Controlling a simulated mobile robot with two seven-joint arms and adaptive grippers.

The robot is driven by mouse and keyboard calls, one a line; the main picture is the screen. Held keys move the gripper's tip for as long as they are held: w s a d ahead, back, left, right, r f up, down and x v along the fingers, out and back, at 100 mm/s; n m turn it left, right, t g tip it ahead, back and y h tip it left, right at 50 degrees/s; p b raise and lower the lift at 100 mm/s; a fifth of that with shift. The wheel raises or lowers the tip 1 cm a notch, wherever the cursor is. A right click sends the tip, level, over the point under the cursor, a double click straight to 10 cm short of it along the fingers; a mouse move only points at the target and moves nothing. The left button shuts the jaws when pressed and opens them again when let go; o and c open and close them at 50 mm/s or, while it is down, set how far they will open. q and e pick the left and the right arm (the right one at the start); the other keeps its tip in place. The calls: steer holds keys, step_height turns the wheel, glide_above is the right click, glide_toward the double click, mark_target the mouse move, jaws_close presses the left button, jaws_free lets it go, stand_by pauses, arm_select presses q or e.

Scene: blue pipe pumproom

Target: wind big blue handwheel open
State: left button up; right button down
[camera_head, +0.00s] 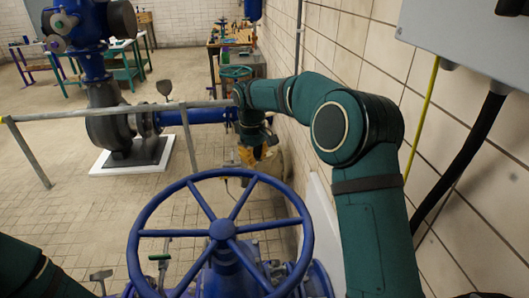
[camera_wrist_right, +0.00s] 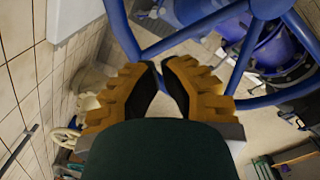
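The big blue handwheel (camera_head: 222,229) fills the lower middle of the head view, with its spokes meeting at a central hub. Its rim also crosses the top of the right wrist view (camera_wrist_right: 122,32). My right gripper (camera_head: 252,160) hangs beyond the wheel's far rim, beside the wall, and does not appear to touch the wheel. In the right wrist view its ochre, dark-padded fingers (camera_wrist_right: 160,66) have a narrow gap between their tips, with nothing between them. My left arm shows only at the lower left corner of the head view; its gripper is out of frame.
A tiled wall (camera_head: 350,60) runs along the right, with a grey cabinet (camera_head: 470,35) and hanging cables. A grey railing (camera_head: 90,115) crosses behind the wheel. A blue pump and pipe (camera_head: 205,115) stand beyond it. Open tiled floor lies to the left.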

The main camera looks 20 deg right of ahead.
steer(key=d, duration=0.3)
steer(key=m+t+y+b, duration=0.25)
steer(key=y+b, duration=0.35)
steer(key=b, duration=0.3)
glide_toward(213, 174)
steer(key=shift+n, duration=0.25)
steer(key=a+f, duration=0.1)
steer(key=f, duration=0.1)
steer(key=a+f+b, duration=0.1)
steer(key=a+f, duration=0.1)
steer(key=a+f+b, duration=0.1)
steer(key=f, duration=0.1)
steer(key=shift+s+a+f, duration=0.1)
steer(key=shift+s+a, duration=0.15)
steer(key=shift+a, duration=0.15)
arm_select(q)
step_height(213, 174, down, 12)
steer(key=s, duration=0.1)
steer(key=shift+s+d+r+g+b, duration=0.15)
steer(key=shift+s+g+b, duration=0.15)
steer(key=shift+s+b, duration=0.1)
arm_select(e)
steer(key=a, duration=0.1)
steer(key=a+f, duration=0.2)
steer(key=shift+s+a, duration=0.3)
steer(key=shift+s, duration=0.05)
